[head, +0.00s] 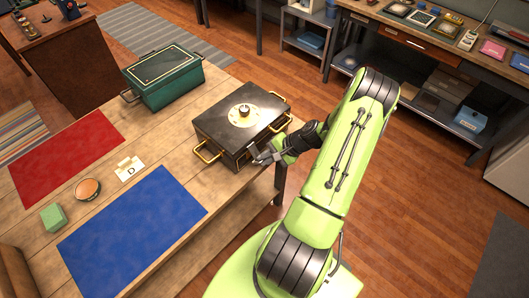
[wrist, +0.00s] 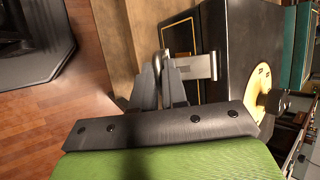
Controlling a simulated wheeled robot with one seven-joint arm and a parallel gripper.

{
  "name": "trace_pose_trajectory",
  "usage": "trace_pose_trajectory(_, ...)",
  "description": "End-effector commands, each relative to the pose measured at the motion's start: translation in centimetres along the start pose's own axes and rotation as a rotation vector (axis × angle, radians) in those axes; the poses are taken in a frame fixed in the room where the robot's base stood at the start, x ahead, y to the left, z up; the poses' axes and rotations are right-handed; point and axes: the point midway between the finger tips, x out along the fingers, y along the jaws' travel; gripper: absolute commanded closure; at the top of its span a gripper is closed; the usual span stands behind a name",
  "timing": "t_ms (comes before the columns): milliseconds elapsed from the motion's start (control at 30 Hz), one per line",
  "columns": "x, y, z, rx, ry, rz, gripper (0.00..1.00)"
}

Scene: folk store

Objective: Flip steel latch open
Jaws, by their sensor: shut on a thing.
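A black box (head: 232,112) with gold trim, gold handles and a round gold dial (head: 245,114) on its lid stands on the wooden table. The steel latch (wrist: 200,66) shows as a pale plate with a loop on the box's front. My gripper (wrist: 160,75) is shut on the latch, with its fingers around the loop end. In the head view my gripper (head: 262,156) is at the box's near right corner, and it hides most of the latch there.
A green case (head: 165,80) stands behind the black box to the left. A red mat (head: 68,155), a blue mat (head: 130,230), a white card (head: 129,168), a round brown item (head: 87,189) and a green block (head: 53,216) lie left of it.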

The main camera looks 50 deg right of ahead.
Motion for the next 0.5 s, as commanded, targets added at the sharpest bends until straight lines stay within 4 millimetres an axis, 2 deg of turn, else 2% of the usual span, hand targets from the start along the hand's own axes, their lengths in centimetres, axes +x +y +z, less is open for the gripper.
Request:
trace_pose_trajectory(100,-1.1,-0.6,0.3,0.037,0.003,0.111,1.0)
trace_pose_trajectory(500,-2.6,-2.2,1.0,0.181,-0.002,0.452,1.0)
